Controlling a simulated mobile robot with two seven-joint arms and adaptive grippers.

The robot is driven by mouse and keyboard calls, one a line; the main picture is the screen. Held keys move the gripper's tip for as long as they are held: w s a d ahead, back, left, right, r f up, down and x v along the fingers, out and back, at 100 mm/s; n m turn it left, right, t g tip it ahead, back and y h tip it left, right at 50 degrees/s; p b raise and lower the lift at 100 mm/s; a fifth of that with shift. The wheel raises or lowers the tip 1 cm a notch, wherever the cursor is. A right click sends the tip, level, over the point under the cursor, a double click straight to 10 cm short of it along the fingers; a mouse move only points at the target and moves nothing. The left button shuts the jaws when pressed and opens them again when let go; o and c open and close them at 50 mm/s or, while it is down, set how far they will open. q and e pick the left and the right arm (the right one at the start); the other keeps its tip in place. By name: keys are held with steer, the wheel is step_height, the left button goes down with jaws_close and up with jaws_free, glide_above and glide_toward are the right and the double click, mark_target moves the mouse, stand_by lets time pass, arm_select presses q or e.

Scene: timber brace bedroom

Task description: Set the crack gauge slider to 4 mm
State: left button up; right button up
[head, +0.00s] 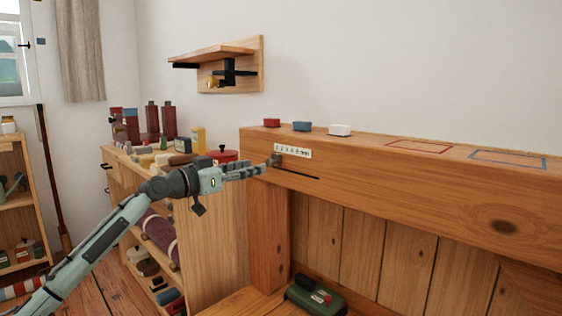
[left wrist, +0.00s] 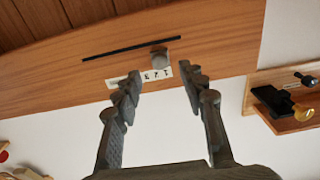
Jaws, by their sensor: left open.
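The crack gauge is on the front face of a timber beam (head: 400,183). It has a white numbered scale (head: 293,152) marked in mm and a dark slot (head: 300,172) below it. The small grey slider knob (head: 273,160) sits near the scale's low-number, left end. The knob also shows in the left wrist view (left wrist: 159,58), where the scale (left wrist: 150,76) appears upside down. My left gripper (head: 262,169) is open. In the left wrist view its fingertips (left wrist: 160,80) are apart, with the knob in line with the gap but beyond the tips. My right gripper is not in view.
Red, blue and white small boxes (head: 302,126) stand on the beam top, with red and blue outlined rectangles further right. A shelf (head: 178,210) with bottles and boxes is behind my left arm. A green case (head: 315,297) lies below. The beam face right of the slot is clear.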

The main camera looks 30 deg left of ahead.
mark_target(268, 163)
arm_select(q)
steer(key=shift+w+d+r, duration=0.1)
steer(key=shift+w+r, duration=0.05)
steer(key=shift+w, duration=0.25)
steer(key=shift+x, duration=3.2)
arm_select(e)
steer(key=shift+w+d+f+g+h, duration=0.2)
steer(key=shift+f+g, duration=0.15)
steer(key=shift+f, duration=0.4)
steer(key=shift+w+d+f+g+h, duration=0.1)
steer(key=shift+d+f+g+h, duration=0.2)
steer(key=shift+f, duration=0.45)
arm_select(q)
steer(key=shift+c, duration=0.6)
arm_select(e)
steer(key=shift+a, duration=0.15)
arm_select(q)
jaws_close()
steer(key=shift+p, duration=0.3)
